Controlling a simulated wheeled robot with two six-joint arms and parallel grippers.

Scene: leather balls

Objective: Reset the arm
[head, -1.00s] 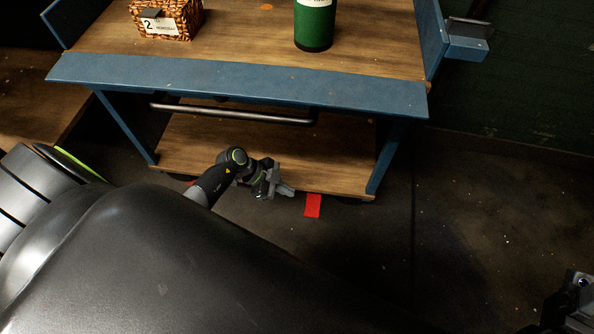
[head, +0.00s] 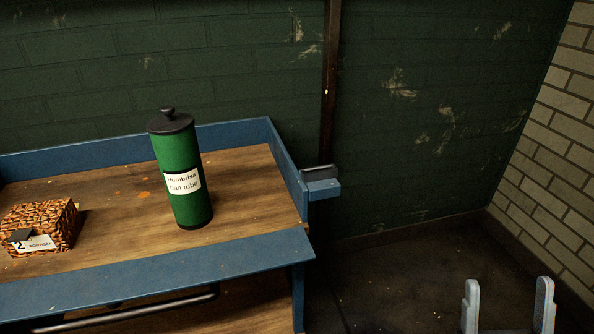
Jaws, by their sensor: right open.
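My right gripper (head: 507,308) shows at the bottom right of the head view. Its two pale grey fingers point up and stand apart, with nothing between them. It is to the right of the blue-edged workbench, over the dark floor. My left gripper is not in the head view.
The blue-edged wooden workbench (head: 120,268) fills the lower left. A green tube with a black lid (head: 178,155) stands upright on it. A woven basket (head: 50,220) with a label sits at the left. A green wall (head: 430,100) and pale brick wall (head: 560,130) enclose bare floor.

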